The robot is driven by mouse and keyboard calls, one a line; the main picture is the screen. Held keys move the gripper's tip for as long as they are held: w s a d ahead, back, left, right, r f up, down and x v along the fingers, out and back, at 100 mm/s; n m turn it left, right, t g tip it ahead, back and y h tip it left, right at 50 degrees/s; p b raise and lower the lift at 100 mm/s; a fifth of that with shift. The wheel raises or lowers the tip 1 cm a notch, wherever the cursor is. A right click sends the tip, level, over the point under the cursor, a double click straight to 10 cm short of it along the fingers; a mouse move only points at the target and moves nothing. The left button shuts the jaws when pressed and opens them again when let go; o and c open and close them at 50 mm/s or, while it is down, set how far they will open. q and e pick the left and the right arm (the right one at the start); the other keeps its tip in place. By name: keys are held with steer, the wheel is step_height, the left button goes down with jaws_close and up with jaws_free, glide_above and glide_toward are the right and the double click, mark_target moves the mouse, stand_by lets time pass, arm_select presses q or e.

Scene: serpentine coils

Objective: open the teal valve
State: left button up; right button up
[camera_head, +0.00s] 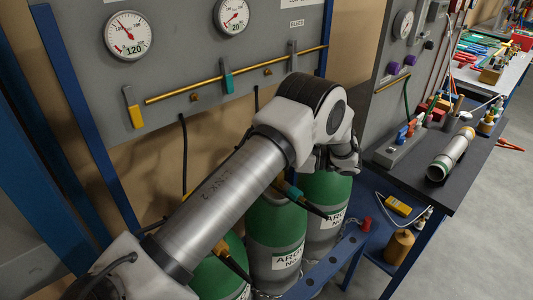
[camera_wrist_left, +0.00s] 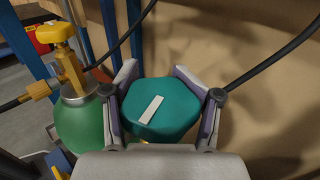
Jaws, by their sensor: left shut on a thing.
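The teal valve is a rounded, many-sided knob (camera_wrist_left: 175,98) with a white strip on its top, in the middle of the left wrist view. My left gripper (camera_wrist_left: 161,100) is shut on it, with one finger on each side of the knob. In the head view my left arm reaches over the green-topped gas cylinders (camera_head: 324,188); the fingers and their hold on the knob cannot be made out there. The knob's stem and underside are mostly hidden. My right gripper is not in view.
A yellow valve (camera_wrist_left: 68,62) on a green cylinder stands left of the knob, with black hoses close by. A grey panel with gauges (camera_head: 131,36), a yellow lever (camera_head: 132,107) and a teal lever (camera_head: 227,80) stands behind. A dark workbench (camera_head: 452,189) is at right.

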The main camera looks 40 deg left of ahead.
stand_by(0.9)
arm_select(q)
steer(key=o, duration=0.9)
steer(key=shift+c, duration=0.2)
steer(key=shift+o, duration=0.3)
steer(key=shift+w+d, duration=0.1)
steer(key=shift+d, duration=0.05)
steer(key=shift+r, duration=0.1)
step_height(320, 180, up, 10)
steer(key=shift+f, duration=0.1)
